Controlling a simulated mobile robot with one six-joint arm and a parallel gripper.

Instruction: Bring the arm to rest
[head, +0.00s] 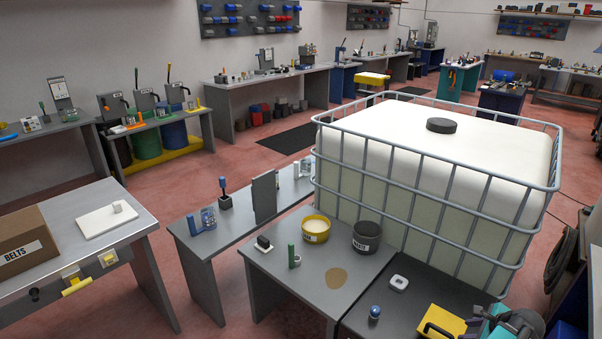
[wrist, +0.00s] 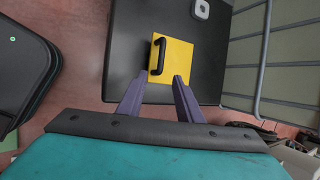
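Below the fingers lies a yellow block (wrist: 180,58) with a black handle, on a dark tabletop (wrist: 128,45). The right fingertip overlaps the block in the picture; I cannot tell how high it is above it. In the head view, part of my teal arm end is at the bottom right corner, just right of the yellow block (head: 447,319).
A large caged white tank (head: 400,190) stands directly behind the dark table. A blue-topped knob (head: 375,313) and a pale square piece (head: 399,283) are on this table. A yellow bowl (head: 316,229) and a dark bin (head: 366,238) stand on the adjoining grey table. Red floor is open at centre left.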

